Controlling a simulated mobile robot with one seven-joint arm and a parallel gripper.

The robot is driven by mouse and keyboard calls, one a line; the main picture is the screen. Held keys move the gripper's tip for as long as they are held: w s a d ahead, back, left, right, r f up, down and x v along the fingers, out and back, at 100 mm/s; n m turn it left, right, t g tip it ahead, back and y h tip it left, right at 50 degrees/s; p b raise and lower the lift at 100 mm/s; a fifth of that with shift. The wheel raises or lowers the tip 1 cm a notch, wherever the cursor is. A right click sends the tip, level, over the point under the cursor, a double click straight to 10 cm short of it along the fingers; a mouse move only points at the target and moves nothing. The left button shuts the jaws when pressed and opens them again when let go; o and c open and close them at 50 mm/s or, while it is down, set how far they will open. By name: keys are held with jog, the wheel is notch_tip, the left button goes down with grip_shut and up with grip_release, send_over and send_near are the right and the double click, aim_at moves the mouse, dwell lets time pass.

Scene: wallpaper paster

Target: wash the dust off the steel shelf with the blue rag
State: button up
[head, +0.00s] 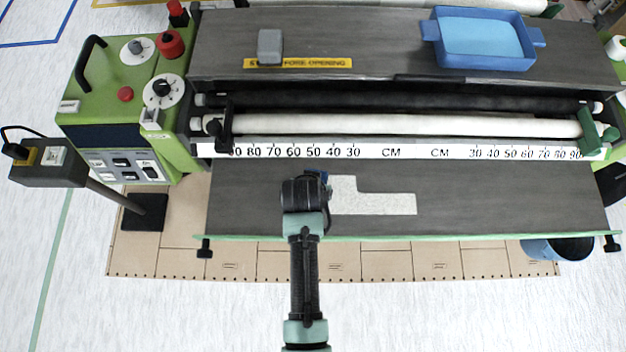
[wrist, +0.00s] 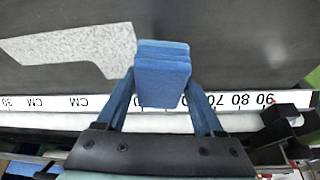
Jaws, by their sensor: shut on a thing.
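The steel shelf (head: 500,200) is the dark grey surface in front of the centimetre scale. A pale speckled patch of dust (head: 385,202) lies on it, right of my gripper, with a stepped outline. The patch also shows at the left in the wrist view (wrist: 75,48). My gripper (head: 319,178) is over the shelf at the patch's left end. In the wrist view, my gripper (wrist: 160,88) is shut on the folded blue rag (wrist: 162,75). The rag is beside the patch's edge; I cannot tell whether it touches the shelf. My arm hides part of the shelf.
The scale (head: 400,151) and a white roller (head: 400,125) run behind the shelf. A blue tray of water (head: 480,62) and a grey block (head: 270,46) stand on the upper deck. A green control box (head: 110,110) is at left. The shelf's right part is clear.

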jog(key=shift+r+p, duration=2.8)
jog(key=shift+p, duration=1.6)
